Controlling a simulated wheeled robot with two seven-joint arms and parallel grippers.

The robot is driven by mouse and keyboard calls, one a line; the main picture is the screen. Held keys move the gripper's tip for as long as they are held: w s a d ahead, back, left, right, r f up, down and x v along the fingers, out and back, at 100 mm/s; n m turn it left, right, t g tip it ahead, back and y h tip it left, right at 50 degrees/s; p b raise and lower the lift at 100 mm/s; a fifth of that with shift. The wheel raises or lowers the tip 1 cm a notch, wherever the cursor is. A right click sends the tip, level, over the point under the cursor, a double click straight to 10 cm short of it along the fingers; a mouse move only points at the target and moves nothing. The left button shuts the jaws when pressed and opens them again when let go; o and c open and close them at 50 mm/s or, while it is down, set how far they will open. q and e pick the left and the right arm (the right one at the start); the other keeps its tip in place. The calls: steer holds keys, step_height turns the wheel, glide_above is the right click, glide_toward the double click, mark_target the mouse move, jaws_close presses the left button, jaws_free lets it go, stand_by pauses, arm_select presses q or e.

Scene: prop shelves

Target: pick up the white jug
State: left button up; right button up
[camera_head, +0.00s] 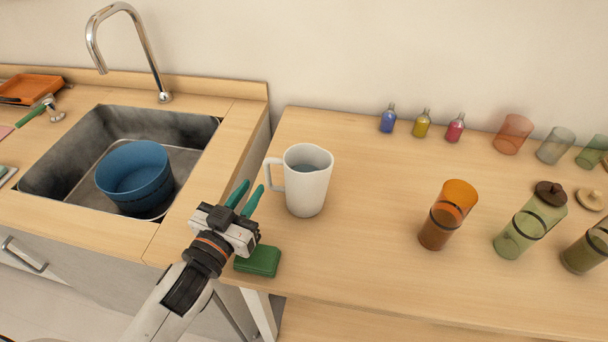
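The white jug (307,187) stands upright on the wooden table, with its handle (272,175) facing left. It looks hollow with a greyish inside. My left gripper (249,198) comes in from the lower left and is just left of the jug, below the handle. Its two green fingers are apart with nothing seen between them. Whether a finger touches the jug or handle I cannot tell, but a small gap seems to show. My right gripper is not in view.
A green block (258,261) lies by the table's front left edge, close to my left gripper. A sink (65,172) with a blue pot (134,176) is at left. Small bottles (422,123) stand behind; an orange-brown cup (447,214) stands right. Table between is clear.

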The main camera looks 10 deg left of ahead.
mark_target(266, 172)
arm_select(q)
steer(key=x, duration=0.3)
steer(key=shift+w, duration=0.35)
steer(key=shift+w+d+r+p, duration=0.1)
steer(key=shift+w+d+p, duration=0.15)
steer(key=shift+w+p, duration=0.3)
steer(key=x, duration=0.4)
steer(key=shift+w+d, duration=0.1)
steer(key=shift+d, duration=0.05)
jaws_close()
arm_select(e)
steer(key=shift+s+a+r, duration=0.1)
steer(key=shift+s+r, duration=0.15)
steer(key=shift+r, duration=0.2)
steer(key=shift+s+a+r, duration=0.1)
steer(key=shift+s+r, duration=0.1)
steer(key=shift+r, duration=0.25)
